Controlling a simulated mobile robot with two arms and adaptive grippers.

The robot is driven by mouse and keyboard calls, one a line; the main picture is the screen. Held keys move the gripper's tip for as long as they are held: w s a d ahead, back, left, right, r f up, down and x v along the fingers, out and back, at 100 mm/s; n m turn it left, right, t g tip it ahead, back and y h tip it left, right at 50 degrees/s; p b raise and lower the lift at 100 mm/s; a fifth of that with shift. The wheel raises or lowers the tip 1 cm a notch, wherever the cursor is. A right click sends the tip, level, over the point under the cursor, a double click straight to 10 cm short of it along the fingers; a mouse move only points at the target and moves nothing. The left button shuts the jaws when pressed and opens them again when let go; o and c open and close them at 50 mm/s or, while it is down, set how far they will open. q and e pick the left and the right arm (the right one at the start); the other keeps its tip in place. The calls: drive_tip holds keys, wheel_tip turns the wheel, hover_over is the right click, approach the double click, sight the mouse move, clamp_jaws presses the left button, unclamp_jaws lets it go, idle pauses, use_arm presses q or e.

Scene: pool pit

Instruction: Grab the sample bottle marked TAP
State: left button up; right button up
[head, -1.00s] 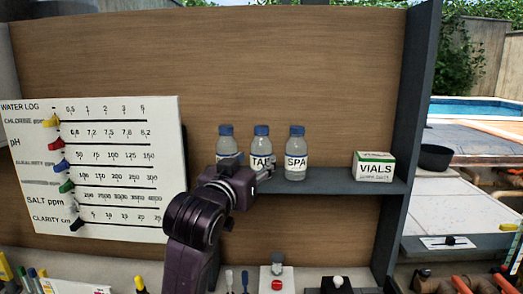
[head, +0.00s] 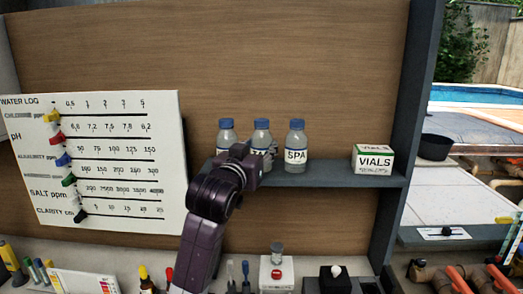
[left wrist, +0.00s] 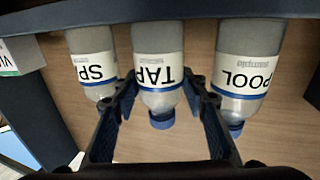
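The TAP bottle (head: 262,134), clear with a blue cap and white label, stands upright on the shelf between two similar bottles. In the head view my left gripper (head: 265,158) is in front of it and hides much of its lower part and label. In the left wrist view, which is upside down, the TAP bottle (left wrist: 158,70) is between the two fingers of my left gripper (left wrist: 160,82). The fingers are apart, one on each side of the bottle; I cannot tell whether they touch it. My right gripper is not in view.
The SPA bottle (head: 296,145) and the POOL bottle (left wrist: 244,65) stand close on either side. A VIALS box (head: 373,160) is further right on the shelf (head: 335,178). A water log board (head: 100,165) is at left. Small items, including a white box (head: 278,275), lie below.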

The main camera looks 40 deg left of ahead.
use_arm(q)
drive_tip(key=c, duration=0.3)
drive_tip(key=shift+c, duration=0.2)
drive_tip(key=shift+r, duration=0.1)
